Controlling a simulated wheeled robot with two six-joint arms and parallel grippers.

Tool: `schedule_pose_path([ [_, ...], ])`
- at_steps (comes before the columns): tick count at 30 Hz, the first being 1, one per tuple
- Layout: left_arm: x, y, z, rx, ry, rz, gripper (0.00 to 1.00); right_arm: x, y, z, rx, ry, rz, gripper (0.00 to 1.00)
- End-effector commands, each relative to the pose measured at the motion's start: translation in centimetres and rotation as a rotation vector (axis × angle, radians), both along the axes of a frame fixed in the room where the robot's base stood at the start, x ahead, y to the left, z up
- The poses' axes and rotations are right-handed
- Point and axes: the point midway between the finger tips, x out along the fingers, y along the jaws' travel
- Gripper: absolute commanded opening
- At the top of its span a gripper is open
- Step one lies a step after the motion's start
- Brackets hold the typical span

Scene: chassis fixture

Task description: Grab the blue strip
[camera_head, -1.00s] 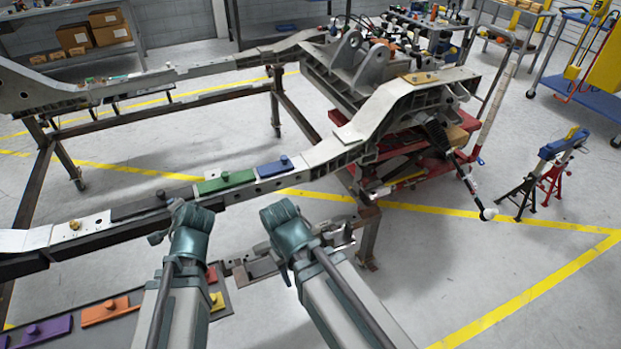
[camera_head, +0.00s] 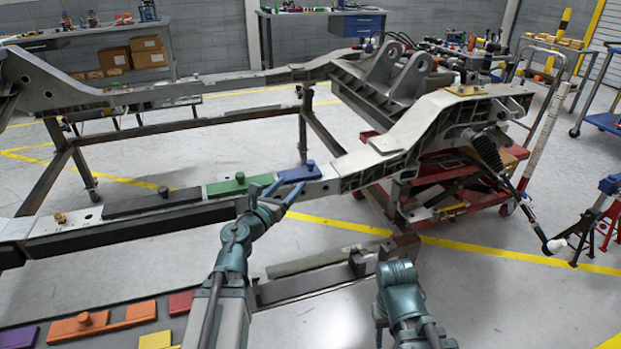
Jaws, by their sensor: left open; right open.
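The blue strip (camera_head: 300,173) lies on top of the near rail of the chassis (camera_head: 400,135), with a round knob standing up from it. My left gripper (camera_head: 284,190) is open at the near left side of the blue strip. Its fingers point toward the strip and appear just short of it; I cannot tell whether they touch. My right gripper (camera_head: 398,275) is low in front of the rail, away from the strip. Its fingers are mostly hidden by its own wrist.
A green strip (camera_head: 240,184) lies left of the blue one, and a dark grey strip (camera_head: 152,203) further left. A tray (camera_head: 110,322) at lower left holds orange (camera_head: 105,319), red (camera_head: 181,303), yellow (camera_head: 157,341) and purple (camera_head: 20,338) pieces. A red cart (camera_head: 440,190) stands under the chassis.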

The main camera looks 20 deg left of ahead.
Motion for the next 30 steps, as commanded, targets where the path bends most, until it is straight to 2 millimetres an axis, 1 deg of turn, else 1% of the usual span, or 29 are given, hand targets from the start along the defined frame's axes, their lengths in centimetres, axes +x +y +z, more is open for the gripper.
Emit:
schedule_pose_path([
  [5,1.5,-0.2,0.1,-0.003,-0.001,-0.001,0.69,0.0,0.0,0.0,0.0,0.0,0.0,0.5],
  [8,3.1,-0.5,0.0,-0.004,0.0,-0.001,0.69,0.0,0.0,0.0,0.0,0.0,0.0,0.5],
  [12,5.8,-1.0,0.0,-0.005,0.0,-0.001,0.69,0.0,0.0,0.0,0.0,0.0,0.0,0.5],
  [16,7.9,-1.4,0.0,-0.005,0.0,-0.001,0.69,0.0,0.0,0.0,0.0,0.0,0.0,0.5],
  [19,8.5,-1.6,0.0,-0.005,0.0,0.001,0.69,0.0,0.0,0.0,0.0,0.0,0.0,0.5],
  [25,8.7,-1.7,-0.1,-0.006,0.0,0.001,0.69,0.0,0.0,-0.1,0.0,0.0,0.0,0.5],
  [28,9.6,-1.8,-0.3,-0.006,0.0,0.001,0.69,0.0,0.0,-0.3,0.0,0.0,0.0,0.5],
  [30,10.6,-2.0,-0.5,-0.006,0.0,0.0,0.69,0.0,0.0,-0.5,-0.001,0.0,0.0,0.5],
])
